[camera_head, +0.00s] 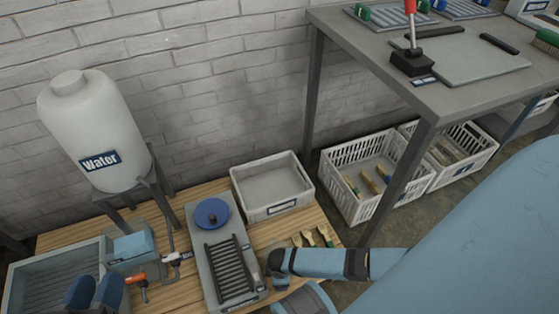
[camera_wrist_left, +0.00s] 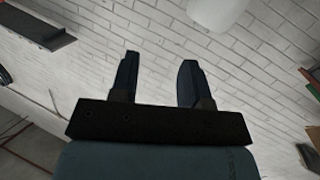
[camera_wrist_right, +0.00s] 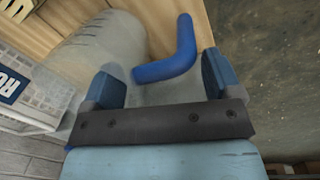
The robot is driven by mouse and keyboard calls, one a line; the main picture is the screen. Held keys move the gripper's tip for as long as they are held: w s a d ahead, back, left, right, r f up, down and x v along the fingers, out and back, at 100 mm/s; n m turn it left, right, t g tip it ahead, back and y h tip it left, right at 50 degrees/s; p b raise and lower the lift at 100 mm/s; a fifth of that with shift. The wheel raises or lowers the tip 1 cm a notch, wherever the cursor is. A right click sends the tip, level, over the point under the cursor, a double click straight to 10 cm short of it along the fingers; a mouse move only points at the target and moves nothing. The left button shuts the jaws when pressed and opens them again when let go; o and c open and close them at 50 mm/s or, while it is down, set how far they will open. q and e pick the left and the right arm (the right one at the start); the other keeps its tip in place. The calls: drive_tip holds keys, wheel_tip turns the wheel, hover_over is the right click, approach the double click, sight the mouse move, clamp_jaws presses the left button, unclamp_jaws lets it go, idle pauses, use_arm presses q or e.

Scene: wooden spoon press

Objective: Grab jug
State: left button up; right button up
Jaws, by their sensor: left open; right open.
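The jug (camera_wrist_right: 92,48) shows in the right wrist view as a large, clear, greyish body with a bent blue handle (camera_wrist_right: 182,62). My right gripper (camera_wrist_right: 158,70) is open, and the handle shows in the gap between its fingers; I cannot tell whether they touch it. I cannot make out the jug in the head view, where my right arm covers the bench's right end.
A white water tank (camera_head: 88,125) stands at the back left. A grey sink (camera_head: 50,280), a press with a blue disc (camera_head: 212,212) and a white bin (camera_head: 272,205) are on the wooden bench. White crates (camera_head: 345,190) stand on the floor under the grey table (camera_head: 385,60).

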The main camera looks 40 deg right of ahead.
drive_tip(key=shift+w+f, duration=0.1)
drive_tip(key=shift+f, duration=0.75)
drive_tip(key=c, duration=0.8)
drive_tip(key=shift+r, duration=0.15)
